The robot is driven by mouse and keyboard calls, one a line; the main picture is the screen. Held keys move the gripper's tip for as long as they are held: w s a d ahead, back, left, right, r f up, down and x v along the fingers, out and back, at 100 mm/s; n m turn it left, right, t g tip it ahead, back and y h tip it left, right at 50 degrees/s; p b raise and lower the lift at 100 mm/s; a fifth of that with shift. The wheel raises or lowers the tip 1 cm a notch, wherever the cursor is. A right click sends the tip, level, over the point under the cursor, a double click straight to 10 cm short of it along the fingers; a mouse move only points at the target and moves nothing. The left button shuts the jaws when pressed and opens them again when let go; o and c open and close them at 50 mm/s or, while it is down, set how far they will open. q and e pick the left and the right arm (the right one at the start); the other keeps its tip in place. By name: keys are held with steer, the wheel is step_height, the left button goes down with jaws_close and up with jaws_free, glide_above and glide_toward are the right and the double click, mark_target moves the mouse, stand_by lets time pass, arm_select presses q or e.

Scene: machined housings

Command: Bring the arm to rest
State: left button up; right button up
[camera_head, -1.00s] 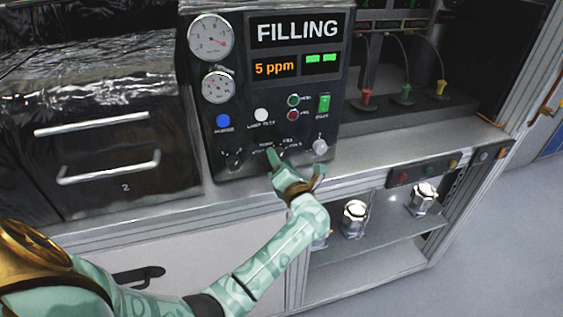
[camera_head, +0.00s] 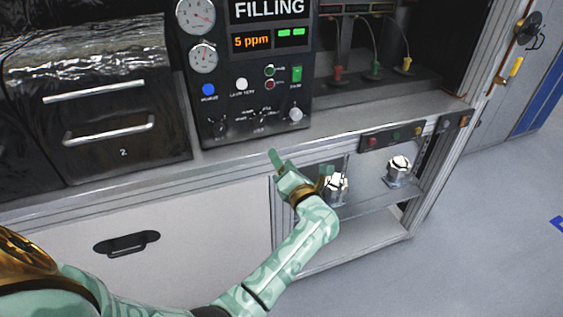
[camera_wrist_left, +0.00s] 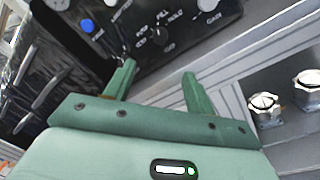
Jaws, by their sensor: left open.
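My left arm comes in from the lower left in the head view, mint green with gold bands. My left gripper (camera_head: 300,164) is open and empty, in front of the bench's edge and below the control panel (camera_head: 252,80). In the left wrist view the two fingers (camera_wrist_left: 158,82) stand wide apart with nothing between them. The panel's rotary knob (camera_wrist_left: 160,36) shows beyond the fingers, apart from them. The panel's display reads FILLING and 5 ppm, with two green bars lit. My right gripper is not in view.
Metal housings (camera_head: 398,171) stand on a lower shelf (camera_head: 375,195) to the right of my gripper. A black drawer unit (camera_head: 110,120) is left of the panel. A white cabinet front (camera_head: 190,225) lies below the bench. Open floor (camera_head: 490,220) is at the right.

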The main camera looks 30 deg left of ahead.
arm_select(q)
steer(key=w+d+f+m+t+h, duration=0.25)
steer(key=d+m+t+h, duration=0.2)
steer(key=m, duration=0.45)
steer(key=w+d+f+m+t+h, duration=0.25)
steer(key=d+m+t+h, duration=0.2)
steer(key=m, duration=0.55)
steer(key=s+d+f+m+g+h, duration=0.2)
steer(key=s+f+m+g+h, duration=0.35)
steer(key=f, duration=0.75)
steer(key=s+d+f+m+g+h, duration=0.25)
steer(key=s+f+m, duration=0.6)
steer(key=f, duration=0.55)
steer(key=s+a+f+m+g, duration=0.2)
steer(key=s+f+m+g, duration=0.1)
steer(key=s+f, duration=0.5)
steer(key=s+a+f+m+g, duration=0.25)
steer(key=s+f, duration=0.25)
steer(key=s, duration=0.5)
steer(key=s+a+f+m+g+y, duration=0.1)
steer(key=s+a+f+g, duration=0.1)
steer(key=s, duration=1)
steer(key=s+a+f+m+g+y+b, duration=0.1)
steer(key=s+a+f+g, duration=0.2)
steer(key=s, duration=1)
steer(key=shift+s+a+f+g, duration=0.2)
steer(key=shift+f+g, duration=0.25)
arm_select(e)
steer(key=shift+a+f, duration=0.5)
